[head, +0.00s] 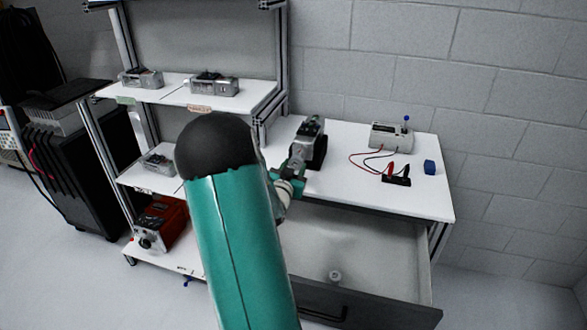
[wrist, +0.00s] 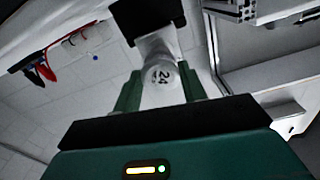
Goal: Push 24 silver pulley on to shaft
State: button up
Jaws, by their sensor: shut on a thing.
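The silver pulley marked 24 (wrist: 161,76) sits between the green fingers of my gripper (wrist: 160,88) in the wrist view, with its numbered face toward the camera. My gripper is shut on it. Beyond the pulley is a black block (wrist: 145,16). I cannot tell whether the pulley touches it. In the head view my gripper (head: 288,181) is at the front of the servo unit (head: 309,142), which stands on the white bench. The pulley is not clearly visible there. The shaft is hidden from both views.
The open drawer (head: 411,250) below the bench holds a small silver part (head: 335,275). Shelves (head: 175,91) with metal units are at left.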

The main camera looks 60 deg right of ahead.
jog(key=shift+d, duration=0.5)
dwell(0.3)
jog(key=o, duration=1.2)
jog(key=shift+o, duration=0.3)
jog(key=shift+a, duration=0.15)
jog(key=shift+a, duration=0.35)
jog(key=shift+a, duration=0.35)
jog(key=shift+s+a, duration=0.1)
jog(key=shift+a, duration=0.2)
jog(key=shift+a, duration=0.4)
